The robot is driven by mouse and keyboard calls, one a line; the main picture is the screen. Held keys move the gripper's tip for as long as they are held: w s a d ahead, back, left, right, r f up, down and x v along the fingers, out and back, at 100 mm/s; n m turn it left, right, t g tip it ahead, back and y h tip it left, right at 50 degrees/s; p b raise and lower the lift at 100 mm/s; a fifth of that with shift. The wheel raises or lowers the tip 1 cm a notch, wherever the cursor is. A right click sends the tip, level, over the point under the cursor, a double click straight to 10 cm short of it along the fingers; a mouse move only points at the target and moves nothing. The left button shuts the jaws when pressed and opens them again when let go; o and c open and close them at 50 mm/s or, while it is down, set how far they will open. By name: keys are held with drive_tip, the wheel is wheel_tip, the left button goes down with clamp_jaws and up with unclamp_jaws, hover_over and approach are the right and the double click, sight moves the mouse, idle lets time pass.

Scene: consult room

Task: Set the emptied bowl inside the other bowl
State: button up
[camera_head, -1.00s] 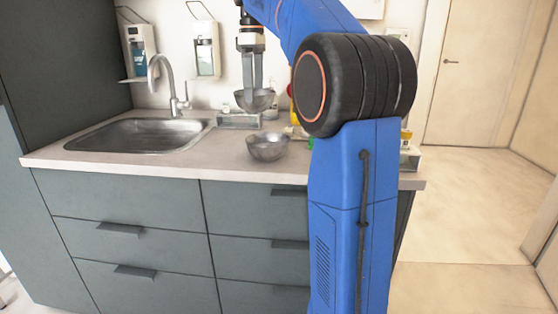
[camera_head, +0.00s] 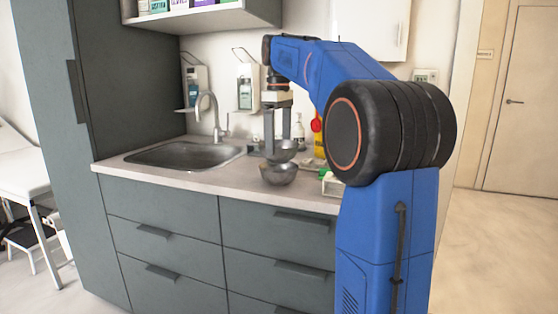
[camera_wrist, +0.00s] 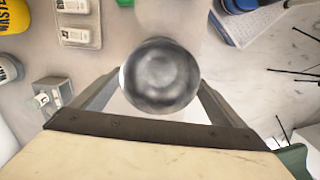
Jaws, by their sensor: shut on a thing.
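My gripper (camera_head: 281,140) points down and is shut on a grey metal bowl (camera_head: 287,154). The held bowl looks level. The other metal bowl (camera_head: 277,176) stands upright on the counter near its front edge. The held bowl is directly above it in the head view, its lower part overlapping the other bowl's rim. I cannot tell whether they touch. In the wrist view the held bowl (camera_wrist: 160,75) sits between the two fingers and looks empty inside. It hides the other bowl there.
The counter (camera_head: 215,182) has a sink (camera_head: 180,155) with a tap (camera_head: 208,110) on the left. A green and white box (camera_head: 333,184) stands to the right, close to my arm. Dispensers (camera_head: 244,86) hang on the wall behind.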

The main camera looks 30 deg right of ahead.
sight(279, 160)
drive_tip(key=shift+f, duration=2.45)
drive_tip(key=shift+f, duration=0.5)
drive_tip(key=shift+f, duration=0.15)
drive_tip(key=o, duration=0.9)
drive_tip(key=shift+f, duration=0.1)
drive_tip(key=shift+w+f, duration=0.1)
wheel_tip(279, 160, up, 14)
drive_tip(key=shift+f, duration=0.1)
